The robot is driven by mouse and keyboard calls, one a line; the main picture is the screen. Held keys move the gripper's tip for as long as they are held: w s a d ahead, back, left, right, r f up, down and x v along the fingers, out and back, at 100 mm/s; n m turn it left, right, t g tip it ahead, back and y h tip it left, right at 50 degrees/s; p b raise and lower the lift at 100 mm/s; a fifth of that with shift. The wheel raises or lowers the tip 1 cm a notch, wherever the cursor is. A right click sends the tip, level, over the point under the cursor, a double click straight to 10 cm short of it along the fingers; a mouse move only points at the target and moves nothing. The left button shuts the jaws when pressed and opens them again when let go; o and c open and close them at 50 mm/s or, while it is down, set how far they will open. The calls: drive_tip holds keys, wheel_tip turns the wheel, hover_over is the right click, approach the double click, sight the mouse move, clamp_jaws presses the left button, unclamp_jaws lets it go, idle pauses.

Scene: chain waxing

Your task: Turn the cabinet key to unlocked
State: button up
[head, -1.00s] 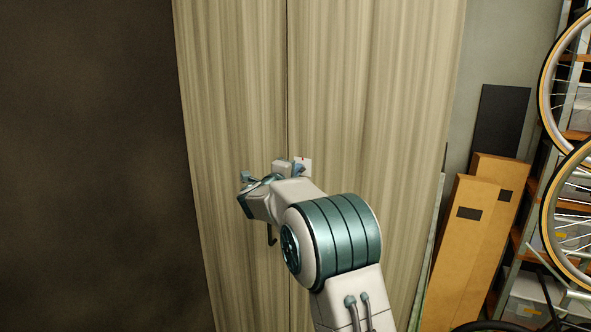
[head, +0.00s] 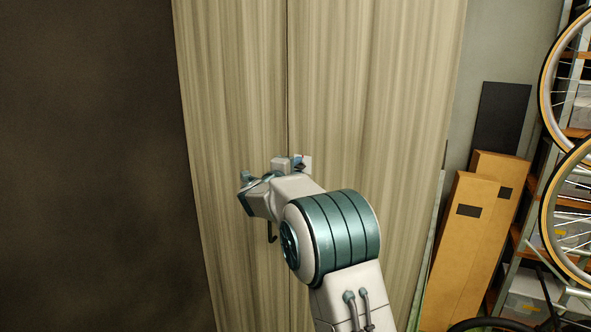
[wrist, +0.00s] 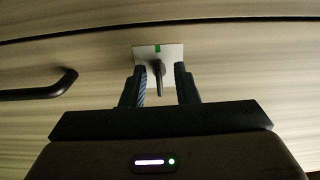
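The cabinet (head: 370,100) stands ahead with its wood-grained doors closed. Its pale lock plate (head: 307,162) is partly hidden behind my gripper in the head view. In the wrist view the plate (wrist: 172,51) has a green mark at its top edge. The dark key (wrist: 158,74) sticks out of the plate, its grip roughly in line with the green mark. My gripper (wrist: 162,82) has one finger on each side of the key, with visible gaps, so it is open around it.
A black bar handle (wrist: 40,92) is on the door left of the gripper in the wrist view; it shows below my wrist in the head view (head: 271,234). Cardboard boxes (head: 465,235) and a shelf with bicycle wheels (head: 566,205) stand at the right.

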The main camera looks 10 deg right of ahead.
drive_tip(key=shift+s, duration=0.1)
drive_tip(key=b+v, duration=0.4)
drive_tip(key=v, duration=0.9)
drive_tip(key=shift+s+a, duration=0.25)
